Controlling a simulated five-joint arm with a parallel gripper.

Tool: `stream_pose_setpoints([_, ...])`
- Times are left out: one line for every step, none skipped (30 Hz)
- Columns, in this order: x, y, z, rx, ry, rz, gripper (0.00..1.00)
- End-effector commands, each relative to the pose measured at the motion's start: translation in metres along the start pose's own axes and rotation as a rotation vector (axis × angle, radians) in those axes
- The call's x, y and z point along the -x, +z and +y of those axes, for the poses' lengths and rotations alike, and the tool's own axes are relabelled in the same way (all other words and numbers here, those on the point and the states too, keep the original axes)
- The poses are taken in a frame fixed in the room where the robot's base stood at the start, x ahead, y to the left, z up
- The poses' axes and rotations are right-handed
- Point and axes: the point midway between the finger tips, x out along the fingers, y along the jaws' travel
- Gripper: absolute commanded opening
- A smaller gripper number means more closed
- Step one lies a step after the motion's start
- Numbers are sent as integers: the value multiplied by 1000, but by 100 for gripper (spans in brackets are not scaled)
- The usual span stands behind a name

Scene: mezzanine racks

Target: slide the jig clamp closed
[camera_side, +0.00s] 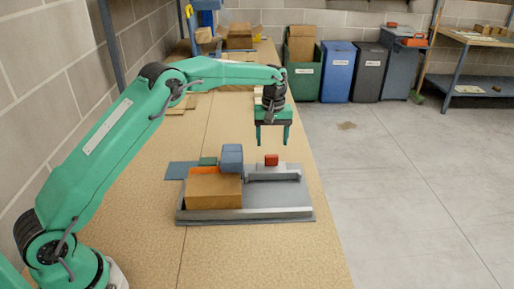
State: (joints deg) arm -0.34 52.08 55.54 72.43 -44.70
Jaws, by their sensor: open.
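My gripper (272,140) is open and empty, with its two green fingers pointing down. It hangs above the back of the grey jig (270,213), apart from it. The jig is a flat grey plate with a low front lip, lying on the table. On its right part is a light grey clamp piece (272,174) with a small red block (271,160) on top. A tan block (214,192) sits on the jig's left part. A blue-grey block (232,158) stands at the tan block's back right. A gap shows between the tan block and the jig's right side.
An orange piece (204,170), a green piece (208,161) and a flat blue piece (181,170) lie behind the tan block. The wooden table (245,258) is bare in front of the jig. Boxes (239,36) stand at its far end. Bins (338,72) stand on the floor beyond.

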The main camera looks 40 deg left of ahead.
Motion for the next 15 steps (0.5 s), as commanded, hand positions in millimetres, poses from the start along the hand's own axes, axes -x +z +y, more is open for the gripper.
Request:
stream_pose_setpoints([-5, 0, 0, 0, -1, -1, 64])
stream_pose_setpoints([-7, 0, 0, 0, -1, -1, 64])
stream_pose_setpoints([-11, 0, 0, 0, -1, -1, 64])
stream_pose_setpoints([-14, 0, 0, 0, -1, -1, 64])
stream_pose_setpoints([-18, 0, 0, 0, -1, -1, 64])
stream_pose_setpoints([-23, 0, 0, 0, -1, -1, 64])
stream_pose_setpoints([-27, 0, 0, 0, -1, -1, 64])
stream_pose_setpoints([-31, 0, 0, -1, -2, -2, 64])
stream_pose_setpoints([-36, 0, 0, -1, -1, -1, 64])
stream_pose_setpoints([-39, 0, 0, -1, -1, -1, 64])
stream_pose_setpoints([-43, 1, 0, -1, -1, -1, 64])
stream_pose_setpoints([-48, 1, -1, -1, -1, -1, 64])
stream_pose_setpoints([-51, 0, 0, -1, -1, -1, 64])
stream_pose_setpoints([-54, 0, 0, -1, -1, -1, 64])
stream_pose_setpoints([-58, 1, 0, -1, -1, -1, 64])
